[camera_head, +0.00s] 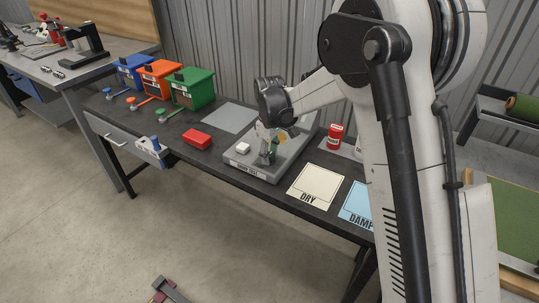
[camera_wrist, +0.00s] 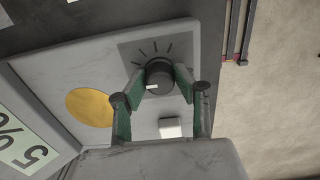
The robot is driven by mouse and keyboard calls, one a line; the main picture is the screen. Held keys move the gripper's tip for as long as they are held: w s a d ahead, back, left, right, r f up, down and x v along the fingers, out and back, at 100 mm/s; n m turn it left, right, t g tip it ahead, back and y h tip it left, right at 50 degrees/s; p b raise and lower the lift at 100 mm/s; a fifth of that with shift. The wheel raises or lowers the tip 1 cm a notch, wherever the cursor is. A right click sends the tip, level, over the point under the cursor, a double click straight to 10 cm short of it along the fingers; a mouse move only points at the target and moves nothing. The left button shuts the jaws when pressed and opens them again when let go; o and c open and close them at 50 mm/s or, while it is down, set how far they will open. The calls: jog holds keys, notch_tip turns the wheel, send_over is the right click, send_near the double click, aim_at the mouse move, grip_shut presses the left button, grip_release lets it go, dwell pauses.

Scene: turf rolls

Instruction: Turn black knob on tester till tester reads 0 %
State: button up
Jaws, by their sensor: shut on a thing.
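The tester (camera_head: 258,167) is a grey unit on the dark bench in the head view. In the wrist view its panel (camera_wrist: 90,60) fills the left and middle. The black knob (camera_wrist: 159,74) has a white pointer mark and sits by a fan of dark tick marks. My gripper (camera_wrist: 160,80) has its green-padded fingers shut on the knob, one on each side. In the head view my gripper (camera_head: 267,152) is low over the tester and hides the knob. The display (camera_wrist: 24,142) shows "5%" at the wrist view's left edge; it is partly cut off, so I cannot tell the full reading.
A white block (camera_wrist: 171,127) and a yellow disc (camera_wrist: 90,108) are close to my fingers. A red block (camera_head: 197,139), red can (camera_head: 335,136), DRY card (camera_head: 316,187) and DAMP card (camera_head: 358,205) lie around the tester. Coloured bins (camera_head: 190,88) stand at the back left.

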aim_at(270, 154)
jog(key=shift+m, duration=0.3)
jog(key=shift+c, duration=0.2)
jog(key=shift+m+b, duration=0.65)
jog(key=shift+m, duration=0.25)
jog(key=shift+m+b, duration=0.55)
jog(key=shift+m, duration=1.15)
jog(key=o, duration=1.1)
notch_tip(270, 154, up, 12)
jog(key=shift+r, duration=0.1)
